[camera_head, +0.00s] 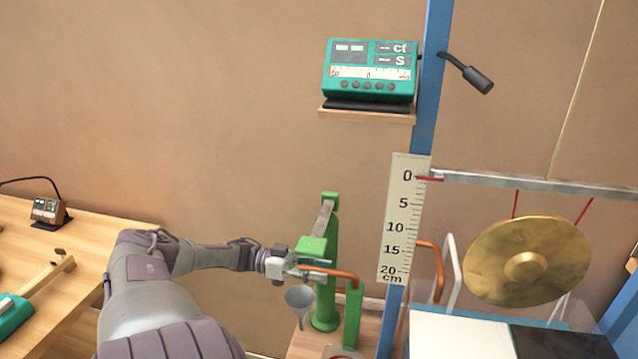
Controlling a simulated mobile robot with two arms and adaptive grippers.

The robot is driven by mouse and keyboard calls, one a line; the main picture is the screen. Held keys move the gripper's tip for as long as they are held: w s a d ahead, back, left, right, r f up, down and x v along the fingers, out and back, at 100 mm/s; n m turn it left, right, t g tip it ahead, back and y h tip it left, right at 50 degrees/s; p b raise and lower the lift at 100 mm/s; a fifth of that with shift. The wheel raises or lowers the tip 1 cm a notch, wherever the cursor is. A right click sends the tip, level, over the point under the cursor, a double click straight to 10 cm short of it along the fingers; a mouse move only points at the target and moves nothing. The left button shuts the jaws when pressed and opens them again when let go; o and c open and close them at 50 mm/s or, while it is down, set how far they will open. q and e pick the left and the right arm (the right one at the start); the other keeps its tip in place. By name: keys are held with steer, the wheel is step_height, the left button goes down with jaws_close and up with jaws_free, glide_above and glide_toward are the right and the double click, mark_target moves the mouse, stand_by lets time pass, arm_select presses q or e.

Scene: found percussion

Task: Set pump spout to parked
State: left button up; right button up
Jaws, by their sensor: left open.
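The green hand pump (331,240) stands on a wooden surface left of the blue post. A copper pipe that looks like its spout (345,274) runs from a short green post (353,318) leftward to my left gripper. My left gripper (308,270) is open, with its fingers at the left end of the pipe. I cannot tell whether they touch it. A green block (311,246) shows just above the fingers and hides part of the pump. A grey funnel (299,299) is just below the gripper. My right gripper is not in view.
A blue post (430,110) with a centimetre scale (404,220) stands right of the pump. A brass gong (527,262) hangs further right. A green meter (369,70) sits on a shelf above. A wooden table (100,240) is at left.

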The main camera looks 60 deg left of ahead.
arm_select(q)
steer(key=v, duration=1.2)
stand_by(0.6)
